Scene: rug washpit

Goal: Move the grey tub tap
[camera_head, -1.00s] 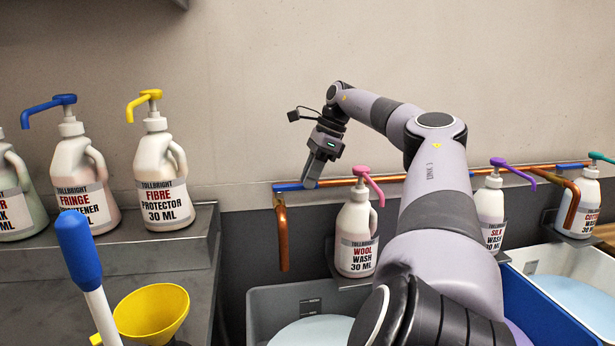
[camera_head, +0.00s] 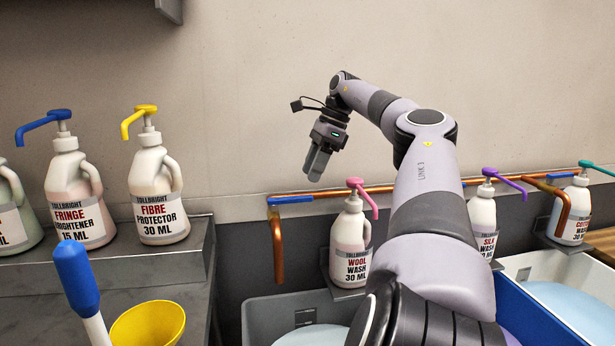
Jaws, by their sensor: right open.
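The grey tub tap is a copper spout (camera_head: 277,246) that bends down from the wall pipe, with a blue lever (camera_head: 290,200) at its top. It stands at the back left of the grey tub (camera_head: 262,318). The lever lies about level, pointing right along the pipe. My right gripper (camera_head: 317,172) is open and empty, its fingers pointing down just above the lever's right end, with a small gap in the picture. The fingers overlap from this angle. My left gripper is out of view.
A WOOL WASH bottle (camera_head: 350,243) with a pink pump stands right of the tap. A FIBRE PROTECTOR bottle (camera_head: 158,195) and others stand on the left ledge, with a yellow funnel (camera_head: 148,326) below. A blue tub (camera_head: 530,315) is at right. The wall above is clear.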

